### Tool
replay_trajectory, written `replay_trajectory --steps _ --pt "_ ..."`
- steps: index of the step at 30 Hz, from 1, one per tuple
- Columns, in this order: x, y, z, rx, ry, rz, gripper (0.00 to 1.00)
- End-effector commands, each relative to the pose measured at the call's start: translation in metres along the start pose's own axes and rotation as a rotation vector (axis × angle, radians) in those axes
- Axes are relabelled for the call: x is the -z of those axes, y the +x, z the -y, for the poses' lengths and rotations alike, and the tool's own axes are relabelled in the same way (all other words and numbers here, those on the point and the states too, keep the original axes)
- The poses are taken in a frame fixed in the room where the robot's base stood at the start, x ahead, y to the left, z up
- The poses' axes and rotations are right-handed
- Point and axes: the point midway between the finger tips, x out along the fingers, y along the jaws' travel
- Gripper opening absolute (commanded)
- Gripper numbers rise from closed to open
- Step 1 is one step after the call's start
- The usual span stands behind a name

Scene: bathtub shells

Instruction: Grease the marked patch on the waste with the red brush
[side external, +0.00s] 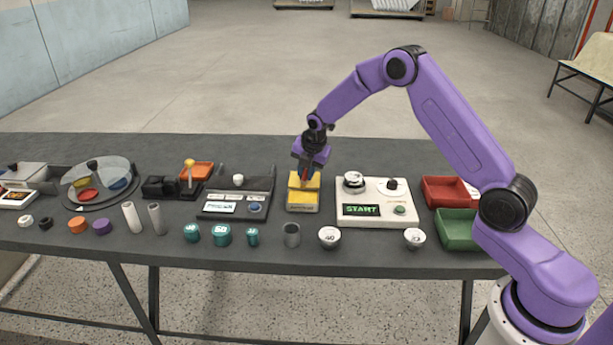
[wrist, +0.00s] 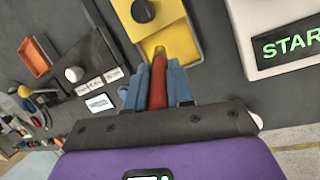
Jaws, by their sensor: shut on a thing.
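My gripper (side external: 305,174) is above the yellow box (side external: 303,198), pointing down. In the wrist view its blue fingers (wrist: 168,84) are shut on the red brush (wrist: 157,88). The brush's yellowish tip (wrist: 160,52) lies over the recessed front part of the yellow box (wrist: 165,22); I cannot tell whether it touches. A dark knob (wrist: 143,10) sits on the box in the wrist view. I cannot make out which thing is the waste, nor a marked patch.
A white START panel (side external: 373,218) stands right of the box, with red (side external: 447,181) and green trays (side external: 458,242) beyond. A dark control unit (side external: 236,192) stands left. A grey cup (side external: 291,236), white cups (side external: 329,237) and teal pieces (side external: 222,235) line the front.

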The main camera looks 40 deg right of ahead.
Motion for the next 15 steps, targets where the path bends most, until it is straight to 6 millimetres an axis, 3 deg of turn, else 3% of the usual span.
replay_trajectory --steps 15 --pt "-0.008 -0.032 -0.009 -0.002 0.0 0.001 0.0"
